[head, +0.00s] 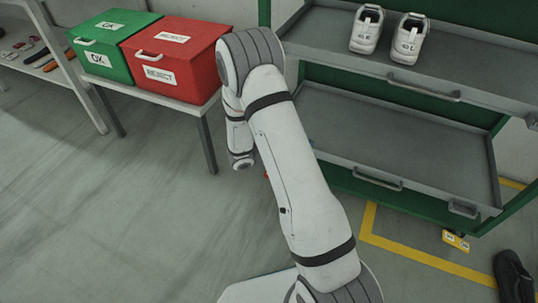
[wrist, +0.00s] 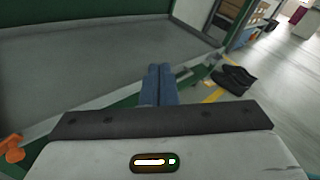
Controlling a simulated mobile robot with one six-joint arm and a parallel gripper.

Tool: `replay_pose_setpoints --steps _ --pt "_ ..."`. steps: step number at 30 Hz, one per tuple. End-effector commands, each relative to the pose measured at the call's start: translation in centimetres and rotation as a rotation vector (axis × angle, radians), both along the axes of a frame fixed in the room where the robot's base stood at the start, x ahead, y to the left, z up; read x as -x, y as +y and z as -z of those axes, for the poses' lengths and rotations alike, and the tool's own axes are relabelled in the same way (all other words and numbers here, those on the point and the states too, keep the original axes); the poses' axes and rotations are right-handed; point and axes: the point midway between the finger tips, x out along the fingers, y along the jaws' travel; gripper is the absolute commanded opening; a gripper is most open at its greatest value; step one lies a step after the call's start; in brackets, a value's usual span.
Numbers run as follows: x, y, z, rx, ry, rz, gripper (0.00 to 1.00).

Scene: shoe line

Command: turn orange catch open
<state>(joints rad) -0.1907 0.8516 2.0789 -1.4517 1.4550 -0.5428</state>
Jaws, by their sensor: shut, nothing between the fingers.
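An orange catch (wrist: 12,148) shows at the lower left edge of the wrist view, at the front rim of a grey tray (wrist: 60,85) in a green rack. It is partly cut off by the frame, so I cannot tell how it is turned. My gripper (wrist: 158,70) has blue fingers held together, with nothing between them. The fingers point over the tray's front rim, to the right of the catch and apart from it. In the head view my arm hides the gripper and the catch.
The green rack (head: 262,14) has two grey shelves; white shoes (head: 387,34) stand on the upper one. A red box (head: 185,70) and green box (head: 112,47) stand on a table at left. Dark shoes (wrist: 235,79) lie on the floor. Floor at left is clear.

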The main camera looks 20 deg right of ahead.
Motion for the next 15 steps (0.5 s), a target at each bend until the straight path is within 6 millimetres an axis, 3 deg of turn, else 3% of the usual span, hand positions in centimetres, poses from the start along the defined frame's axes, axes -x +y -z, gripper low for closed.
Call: replay_pose_setpoints --steps 1,7,15 --pt "1.4 -0.5 -1.9 -0.055 -0.071 0.079 0.0" --pt "7.7 -0.4 -6.7 -0.284 -0.353 0.409 0.0" --pt "15.0 3.0 -10.8 -0.603 -0.764 0.853 0.0"
